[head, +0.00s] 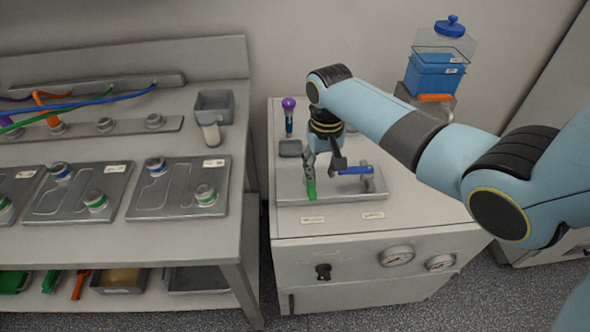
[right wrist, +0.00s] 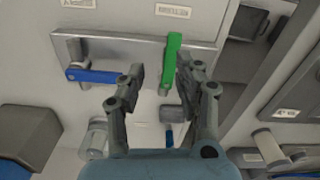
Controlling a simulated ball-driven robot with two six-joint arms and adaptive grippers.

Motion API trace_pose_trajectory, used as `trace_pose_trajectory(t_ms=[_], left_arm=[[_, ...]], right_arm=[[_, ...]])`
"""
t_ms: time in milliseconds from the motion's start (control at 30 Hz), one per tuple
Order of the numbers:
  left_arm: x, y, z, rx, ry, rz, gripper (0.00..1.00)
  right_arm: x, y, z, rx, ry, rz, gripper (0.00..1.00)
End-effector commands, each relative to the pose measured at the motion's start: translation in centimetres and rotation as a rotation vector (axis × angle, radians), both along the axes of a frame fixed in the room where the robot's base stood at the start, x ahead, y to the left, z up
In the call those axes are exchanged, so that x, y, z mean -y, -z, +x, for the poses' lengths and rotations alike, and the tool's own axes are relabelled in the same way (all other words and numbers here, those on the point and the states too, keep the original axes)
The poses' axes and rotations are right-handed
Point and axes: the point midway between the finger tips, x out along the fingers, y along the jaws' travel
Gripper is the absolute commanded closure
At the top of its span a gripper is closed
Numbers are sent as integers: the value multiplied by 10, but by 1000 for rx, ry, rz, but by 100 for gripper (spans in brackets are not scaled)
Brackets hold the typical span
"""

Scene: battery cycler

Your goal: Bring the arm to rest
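My right gripper (head: 322,170) hangs pointing down over the valve plate (head: 345,194) on top of the white cabinet. In the right wrist view the two fingers of this gripper (right wrist: 160,76) stand apart with nothing clamped between them. A green lever (head: 312,189) is close by the fingertips; in the wrist view the green lever (right wrist: 171,58) lies near the right-hand finger, and I cannot tell whether they touch. A blue lever (head: 355,170) sits beside the gripper to the right; it also shows in the wrist view (right wrist: 92,76). My left gripper is not in view.
A purple-topped tool (head: 289,115) stands behind the gripper. A blue-filled tank (head: 434,74) stands at the back right. The bench (head: 150,230) at left carries trays with capped cells, a grey bin (head: 214,106) and cables. Gauges (head: 397,255) are on the cabinet front.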

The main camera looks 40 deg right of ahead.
Motion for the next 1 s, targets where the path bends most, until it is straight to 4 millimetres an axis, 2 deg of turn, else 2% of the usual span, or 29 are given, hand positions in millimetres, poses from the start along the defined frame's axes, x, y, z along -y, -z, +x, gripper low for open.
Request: trace_pose_trajectory(t_ms=[367,467,567,700,1000], left_arm=[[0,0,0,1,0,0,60],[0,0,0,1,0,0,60],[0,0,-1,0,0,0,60],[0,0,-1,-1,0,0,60],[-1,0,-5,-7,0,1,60]], right_arm=[[-3,0,-6,7,-17,-3,66],[-11,-5,-24,35,-74,-18,66],[-25,-19,-55,80,-165,-41,66],[-42,-52,-102,147,-282,-74,66],[-61,-113,-161,237,-405,-116,66]])
